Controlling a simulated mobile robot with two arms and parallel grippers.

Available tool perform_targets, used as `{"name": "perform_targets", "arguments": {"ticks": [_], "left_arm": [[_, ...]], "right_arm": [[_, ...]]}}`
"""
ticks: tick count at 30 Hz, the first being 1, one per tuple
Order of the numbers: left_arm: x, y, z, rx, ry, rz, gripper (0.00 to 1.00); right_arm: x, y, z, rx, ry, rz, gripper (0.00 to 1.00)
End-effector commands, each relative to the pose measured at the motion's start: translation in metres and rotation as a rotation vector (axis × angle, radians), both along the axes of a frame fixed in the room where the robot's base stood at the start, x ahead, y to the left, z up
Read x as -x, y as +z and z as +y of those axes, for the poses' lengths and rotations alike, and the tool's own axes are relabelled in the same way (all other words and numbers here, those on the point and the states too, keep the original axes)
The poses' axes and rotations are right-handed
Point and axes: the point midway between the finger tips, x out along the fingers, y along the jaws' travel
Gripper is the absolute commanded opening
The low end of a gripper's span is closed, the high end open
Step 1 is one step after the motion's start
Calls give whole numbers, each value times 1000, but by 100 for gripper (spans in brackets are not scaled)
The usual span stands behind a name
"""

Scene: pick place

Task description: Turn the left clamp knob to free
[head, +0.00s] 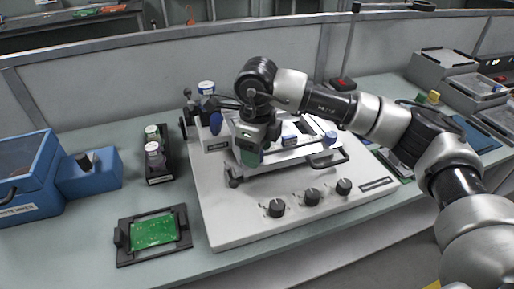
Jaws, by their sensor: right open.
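A white bench machine (222,222) stands mid-table with a raised frame on it. A blue knob (216,123) shows at the left of the frame, and another blue knob (330,138) at its right end. I take the left blue one for the left clamp knob; its setting is too small to read. My right arm reaches in from the right. My right gripper (247,163) is open and points down over the left part of the frame, to the right of the left blue knob. The gripper and wrist hide part of the frame behind them. My left gripper is not in view.
Three black dials (312,196) line the machine's front. A black holder with a green circuit board (153,231) lies front left. A bottle rack (158,165) and a blue wipes box (28,178) stand left. A low grey partition (120,75) runs behind.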

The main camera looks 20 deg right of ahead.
Motion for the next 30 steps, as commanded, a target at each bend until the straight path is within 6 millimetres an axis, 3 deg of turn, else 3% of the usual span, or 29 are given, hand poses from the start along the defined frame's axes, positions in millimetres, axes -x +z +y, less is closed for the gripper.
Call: {"name": "perform_targets", "arguments": {"ticks": [5,18,30], "left_arm": [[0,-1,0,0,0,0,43],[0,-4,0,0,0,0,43],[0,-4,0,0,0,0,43]], "right_arm": [[-1,15,0,-2,-1,-4,56],[-1,96,0,-1,0,-2,56],[0,108,0,0,0,0,56]]}}
